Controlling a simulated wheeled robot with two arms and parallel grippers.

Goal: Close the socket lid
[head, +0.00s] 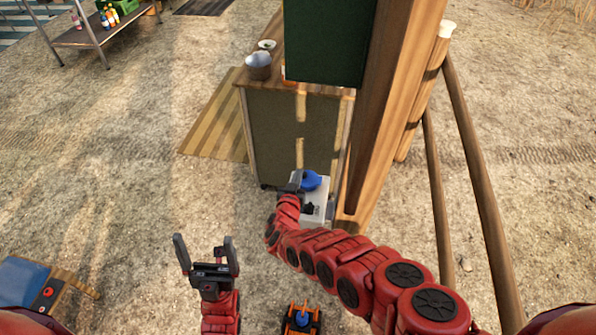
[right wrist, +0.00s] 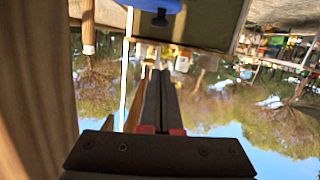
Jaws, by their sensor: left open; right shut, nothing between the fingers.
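The socket box (head: 317,210) is pale grey and sits low on the side of the wooden post. Its blue lid (head: 311,180) shows at the upper part of the box and looks raised; its exact angle is unclear. A dark part shows on the box below the lid. My right gripper (head: 297,178) is just left of the blue lid; I cannot tell whether it touches. In the right wrist view its fingers (right wrist: 158,85) are shut and empty, and a blue part (right wrist: 155,5) shows at the top edge. My left gripper (head: 205,243) is open and empty, over the ground.
A cabinet (head: 285,130) with bowls (head: 258,66) on top stands behind the socket box. The thick wooden post (head: 385,110) and rails (head: 475,170) are on the right. A blue-topped table (head: 25,280) is at lower left. An orange-and-black object (head: 302,320) is at bottom centre.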

